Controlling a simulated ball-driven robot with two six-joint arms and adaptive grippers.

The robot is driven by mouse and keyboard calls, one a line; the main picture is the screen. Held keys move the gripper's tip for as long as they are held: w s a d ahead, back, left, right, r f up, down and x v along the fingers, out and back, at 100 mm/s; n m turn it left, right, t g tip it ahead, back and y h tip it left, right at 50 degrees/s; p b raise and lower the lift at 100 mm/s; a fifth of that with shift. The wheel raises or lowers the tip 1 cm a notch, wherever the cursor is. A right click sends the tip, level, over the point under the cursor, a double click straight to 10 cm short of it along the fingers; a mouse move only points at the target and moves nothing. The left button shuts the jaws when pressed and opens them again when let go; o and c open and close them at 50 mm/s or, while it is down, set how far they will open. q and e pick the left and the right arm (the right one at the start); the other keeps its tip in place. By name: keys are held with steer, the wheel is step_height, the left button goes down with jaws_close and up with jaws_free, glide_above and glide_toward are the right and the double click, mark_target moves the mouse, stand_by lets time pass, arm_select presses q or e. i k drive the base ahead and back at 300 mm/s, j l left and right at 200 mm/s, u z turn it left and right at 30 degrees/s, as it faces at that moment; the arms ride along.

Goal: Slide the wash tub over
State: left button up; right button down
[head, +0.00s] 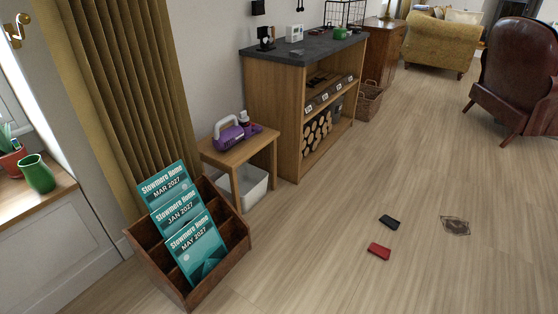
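A white tub (254,187), which may be the wash tub, sits on the floor under a small wooden side table (238,150). The table's top and legs hide part of it. I cannot see what is inside it. Neither of my grippers shows in the head view.
A wooden magazine rack (233,252) with several teal magazines stands left of the tub. A dark-topped shelf unit (290,125) stands right of it. A black item (389,222) and a red item (379,251) lie on the open floor. A leather armchair (515,75) is at the back right.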

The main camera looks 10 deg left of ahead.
mark_target(252, 180)
steer(key=i+l, duration=0.1)
steer(key=i, duration=0.9)
